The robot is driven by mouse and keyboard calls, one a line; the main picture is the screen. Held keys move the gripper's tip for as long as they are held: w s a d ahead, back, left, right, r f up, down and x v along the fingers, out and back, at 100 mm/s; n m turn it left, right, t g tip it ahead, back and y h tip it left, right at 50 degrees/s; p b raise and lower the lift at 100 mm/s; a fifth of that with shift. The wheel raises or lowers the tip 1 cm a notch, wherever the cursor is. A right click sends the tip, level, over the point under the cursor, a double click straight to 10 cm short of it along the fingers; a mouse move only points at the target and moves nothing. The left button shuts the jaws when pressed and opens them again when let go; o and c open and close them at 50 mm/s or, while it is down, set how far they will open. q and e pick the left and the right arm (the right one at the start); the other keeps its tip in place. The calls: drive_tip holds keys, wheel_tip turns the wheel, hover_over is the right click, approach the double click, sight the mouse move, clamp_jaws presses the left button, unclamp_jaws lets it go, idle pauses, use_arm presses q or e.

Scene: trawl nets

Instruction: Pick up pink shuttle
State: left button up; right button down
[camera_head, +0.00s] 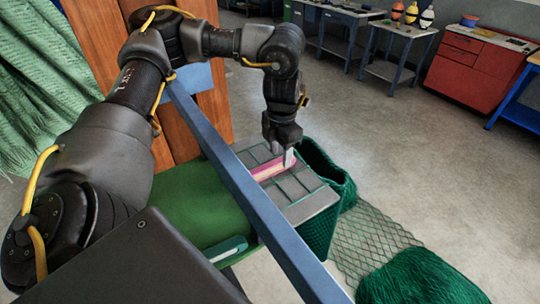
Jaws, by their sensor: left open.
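The pink shuttle (272,170) is a long, narrow pink piece. It lies in a slot of the grey compartmented tray (309,207) beyond the blue bar. My left gripper (287,158) points down over the far right end of the shuttle. Its light fingers are open around or just above that end; I cannot tell whether they touch it. The gripper hides part of the shuttle's far end. My right gripper is not in view.
A blue bar (236,176) crosses diagonally in front of the tray. A teal shuttle-like piece (226,248) lies on the green surface (190,207). Green netting (420,278) spills onto the floor at right. A red cabinet (474,70) and workbenches stand farther back.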

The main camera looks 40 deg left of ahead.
sight(281, 159)
use_arm(q)
drive_tip(key=f, duration=0.1)
drive_tip(key=f+p, duration=0.1)
drive_tip(key=f, duration=0.1)
drive_tip(key=shift+w+a, duration=0.1)
drive_tip(key=shift+w, duration=0.2)
drive_tip(key=shift+s+f, duration=0.1)
drive_tip(key=shift+f, duration=0.15)
clamp_jaws()
